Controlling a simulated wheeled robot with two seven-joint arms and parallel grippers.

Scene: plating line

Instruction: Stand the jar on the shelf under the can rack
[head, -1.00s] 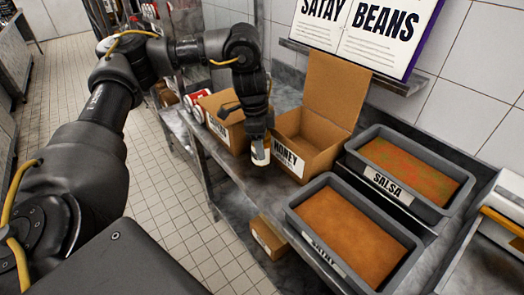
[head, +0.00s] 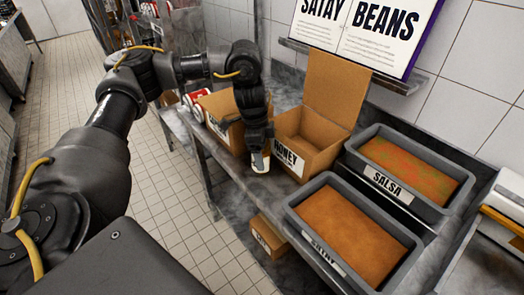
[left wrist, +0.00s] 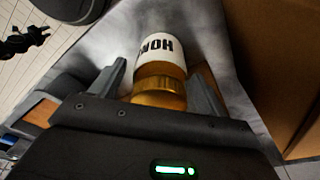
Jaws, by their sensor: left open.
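The jar (head: 260,162) has a white label and stands on the metal counter in front of the open honey box. In the left wrist view the jar (left wrist: 160,52) shows part of its label and its gold end, between my fingers. My left gripper (left wrist: 158,72) is open around it, one finger on each side; I cannot tell whether either touches. In the head view my left gripper (head: 259,146) points down over the jar and hides its upper part. My right gripper is not in view. I cannot clearly make out the can rack or its shelf.
The honey box (head: 322,142) has its lid raised. Another carton (head: 216,118) stands left of it, beside red and white cans (head: 194,97). Salsa (head: 385,187) and satay (head: 322,245) tubs fill the right. A small carton (head: 268,238) lies lower down.

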